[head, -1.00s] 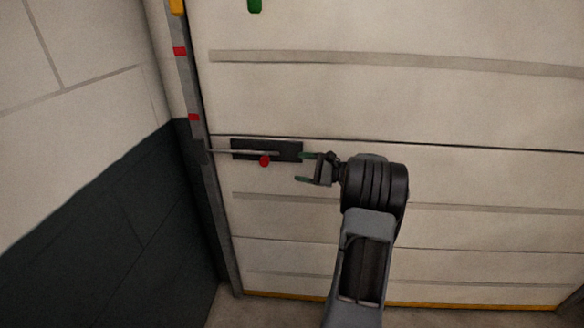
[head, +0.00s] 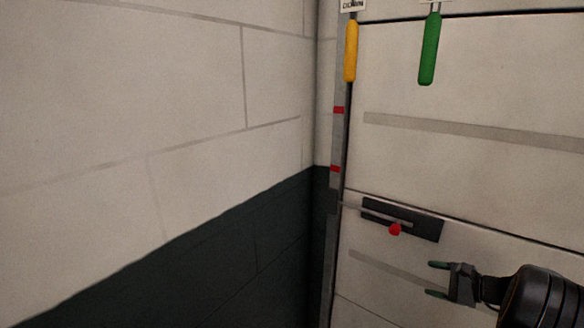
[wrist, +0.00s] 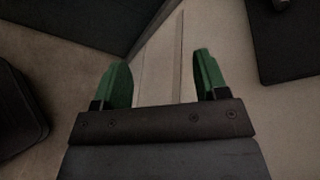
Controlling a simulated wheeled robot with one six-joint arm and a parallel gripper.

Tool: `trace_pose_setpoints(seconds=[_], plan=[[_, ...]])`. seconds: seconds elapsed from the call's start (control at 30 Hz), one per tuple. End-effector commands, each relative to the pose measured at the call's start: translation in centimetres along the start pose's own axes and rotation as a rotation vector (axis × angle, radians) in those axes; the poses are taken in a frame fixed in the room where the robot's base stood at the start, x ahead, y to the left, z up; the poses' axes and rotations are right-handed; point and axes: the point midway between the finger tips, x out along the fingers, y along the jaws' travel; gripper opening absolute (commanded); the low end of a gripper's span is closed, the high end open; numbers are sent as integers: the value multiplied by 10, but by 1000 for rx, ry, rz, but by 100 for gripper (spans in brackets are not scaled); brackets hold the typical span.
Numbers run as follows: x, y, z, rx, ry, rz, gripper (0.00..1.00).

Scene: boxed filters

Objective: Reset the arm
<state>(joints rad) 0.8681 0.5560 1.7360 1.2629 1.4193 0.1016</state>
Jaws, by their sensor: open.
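My gripper (head: 437,279) is at the lower right of the head view, in front of the white panelled door (head: 470,170). Its two green-tipped fingers are apart, with nothing between them. In the wrist view my gripper (wrist: 162,85) also shows its green fingers spread and empty. The dark latch plate (head: 425,221) with its thin bar and red knob (head: 395,229) is above and left of the fingers, apart from them.
A yellow handle (head: 350,50) and a green handle (head: 429,48) hang at the top of the door. A metal rail (head: 338,140) with red marks runs along its left edge. A wall (head: 150,110), pale above and dark below, fills the left side.

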Motion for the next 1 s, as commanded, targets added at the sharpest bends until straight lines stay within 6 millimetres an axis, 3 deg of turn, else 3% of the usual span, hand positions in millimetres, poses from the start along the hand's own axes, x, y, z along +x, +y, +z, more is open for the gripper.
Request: trace_pose_setpoints(seconds=[0.2, 0.4, 0.53, 0.7, 0.9, 1.0], plan=[[20, 88, 76, -324, 177, 590, 67], [11, 134, 154, -845, 255, 1018, 67], [5, 146, 194, -1153, 270, 1155, 67], [4, 153, 237, -1415, 259, 1195, 67], [12, 149, 275, -1561, 239, 1136, 67], [15, 149, 279, -1579, 228, 1132, 67]])
